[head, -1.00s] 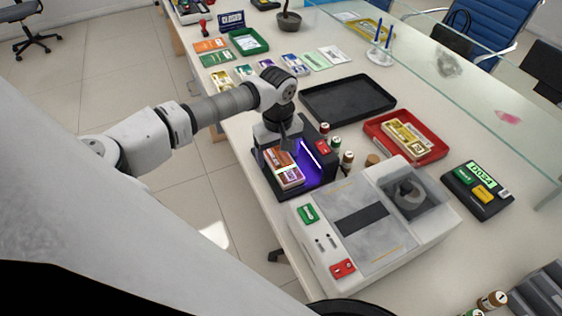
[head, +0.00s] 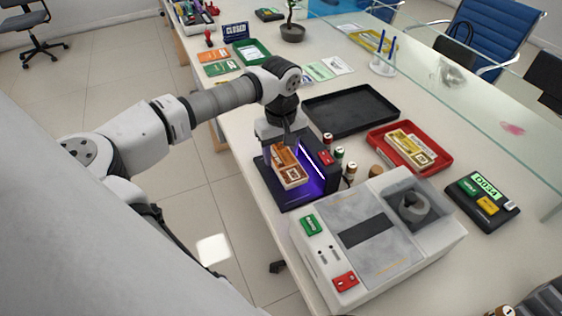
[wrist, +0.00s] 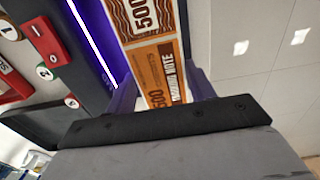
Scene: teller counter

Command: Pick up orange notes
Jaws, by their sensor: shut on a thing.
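The orange notes (head: 289,165) are a banded, orange-brown stack with white parts. They are over the dark scanner bed (head: 287,202), beside its glowing purple strip (head: 312,165). My gripper (head: 284,147) is shut on the near end of the stack from above. In the wrist view, the notes (wrist: 152,50) extend away from between the two purple fingers of my gripper (wrist: 161,92), with "500" printed on them. The stack looks a little above the bed, though the gap beneath it is hard to judge.
A grey counting machine (head: 375,235) stands just in front. A black tray (head: 350,108) lies empty behind; a red tray (head: 441,162) holds yellow notes. Small rollers (head: 340,155) stand right of the scanner. A glass screen (head: 480,100) runs along the counter's far side.

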